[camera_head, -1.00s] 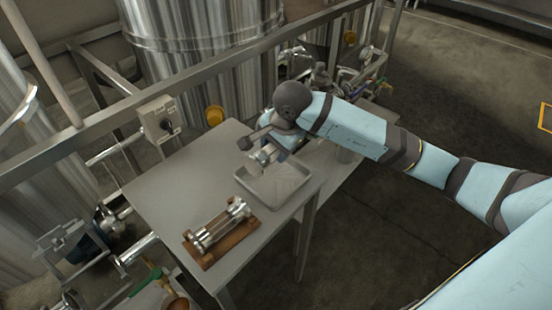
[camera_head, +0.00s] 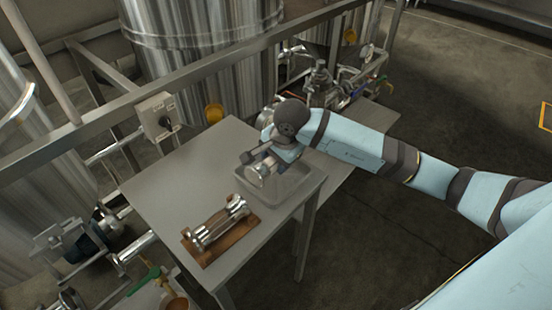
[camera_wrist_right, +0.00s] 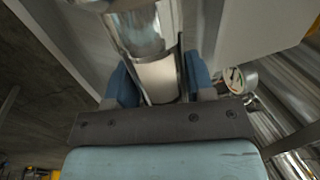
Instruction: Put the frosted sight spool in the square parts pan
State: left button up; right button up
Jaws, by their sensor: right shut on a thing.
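My right gripper (camera_head: 260,163) is shut on the frosted sight spool (camera_head: 261,173). It holds the spool at the square parts pan (camera_head: 300,196), a shallow grey pan at the right side of the grey table. In the right wrist view the spool (camera_wrist_right: 158,78) shows a pale, frosted-looking middle and a shiny metal end between the blue fingers of the right gripper (camera_wrist_right: 160,85). The spool overlaps the pan's left part in the head view; I cannot tell whether it touches the pan floor. My left gripper is out of view.
A wooden cradle (camera_head: 236,247) holding another shiny metal-ended spool (camera_head: 216,222) lies on the table (camera_head: 165,190), left of the pan. A metal rail (camera_head: 190,72) and steel tanks (camera_head: 200,50) stand behind. Valves and pipes (camera_head: 320,85) are beyond my right arm.

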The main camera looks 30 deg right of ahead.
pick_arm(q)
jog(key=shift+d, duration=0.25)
pick_arm(e)
jog(key=o, duration=1.3)
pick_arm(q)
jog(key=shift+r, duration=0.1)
pick_arm(e)
jog(key=shift+r+p, duration=0.25)
jog(key=shift+p, duration=0.1)
pick_arm(q)
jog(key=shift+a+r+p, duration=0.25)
jog(key=shift+p, duration=0.2)
pick_arm(e)
jog(key=v, duration=1.2)
jog(key=shift+r, duration=0.35)
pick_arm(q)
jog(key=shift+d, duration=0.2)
